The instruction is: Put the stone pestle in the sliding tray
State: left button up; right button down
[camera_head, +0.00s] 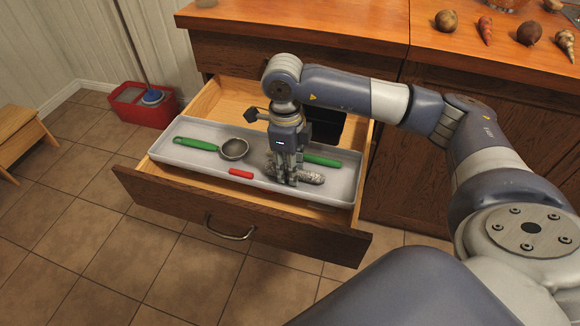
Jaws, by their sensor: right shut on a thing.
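The stone pestle (311,177) is a speckled grey rod low over or in the sliding tray; I cannot tell whether it touches the tray floor. My right gripper (287,180) points down and is shut on the pestle, hiding part of its middle. The sliding tray (215,171) is a long, shallow, light grey tray set across the open drawer (240,219). My left gripper is not in view.
The tray also holds a green-handled ladle (233,150), a red-handled item (241,174) and a green-handled item (322,160) beside the gripper. A dark container (327,127) sits behind in the drawer.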

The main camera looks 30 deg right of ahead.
aim_at(287, 168)
jog(key=c, duration=1.6)
grip_release()
jog(key=shift+c, duration=0.2)
jog(key=o, duration=0.4)
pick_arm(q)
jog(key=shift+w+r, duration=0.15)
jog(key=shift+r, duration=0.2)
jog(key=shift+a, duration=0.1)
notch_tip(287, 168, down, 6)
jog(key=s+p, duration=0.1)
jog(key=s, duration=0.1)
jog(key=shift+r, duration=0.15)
pick_arm(e)
notch_tip(287, 168, up, 12)
jog(key=shift+w+a, duration=0.2)
jog(key=shift+a, duration=0.05)
